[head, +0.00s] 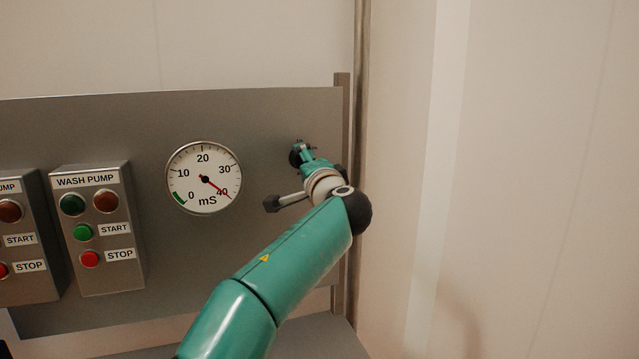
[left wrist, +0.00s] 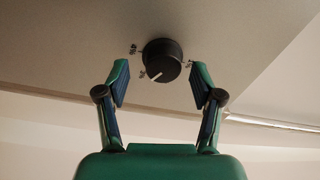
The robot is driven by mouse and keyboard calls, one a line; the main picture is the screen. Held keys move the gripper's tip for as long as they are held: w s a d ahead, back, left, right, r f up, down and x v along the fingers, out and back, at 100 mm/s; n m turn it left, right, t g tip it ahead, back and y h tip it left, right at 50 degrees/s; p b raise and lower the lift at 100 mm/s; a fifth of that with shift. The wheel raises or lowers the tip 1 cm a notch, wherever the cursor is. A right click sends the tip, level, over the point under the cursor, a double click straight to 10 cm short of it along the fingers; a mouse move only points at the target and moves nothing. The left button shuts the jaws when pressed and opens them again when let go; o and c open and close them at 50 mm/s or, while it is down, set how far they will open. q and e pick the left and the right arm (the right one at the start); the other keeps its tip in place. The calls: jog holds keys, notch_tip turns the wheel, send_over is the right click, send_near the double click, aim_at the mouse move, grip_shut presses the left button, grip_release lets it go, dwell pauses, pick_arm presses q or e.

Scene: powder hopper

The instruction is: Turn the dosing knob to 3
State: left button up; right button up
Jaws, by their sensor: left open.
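The dosing knob (left wrist: 163,53) is a round black knob on the grey panel, seen in the left wrist view. Its white pointer line runs toward the lower left of that picture. Small marks stand around it, too small to read. My left gripper (left wrist: 160,82) is open, with one finger on either side of the knob and visible gaps between. I cannot tell whether the fingertips reach past its front face. In the head view my left gripper (head: 304,155) is at the panel's right part, where my arm largely hides the knob. My right gripper is not in view.
A round mS gauge (head: 203,177) is left of my gripper, its red needle near 40. The wash pump box (head: 97,228) with buttons stands farther left, beside another button box (head: 22,235). A vertical post (head: 341,120) edges the panel at right.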

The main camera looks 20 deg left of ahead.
pick_arm(q)
jog(key=v, duration=1)
jog(key=shift+f, duration=0.2)
jog(key=shift+d, duration=0.1)
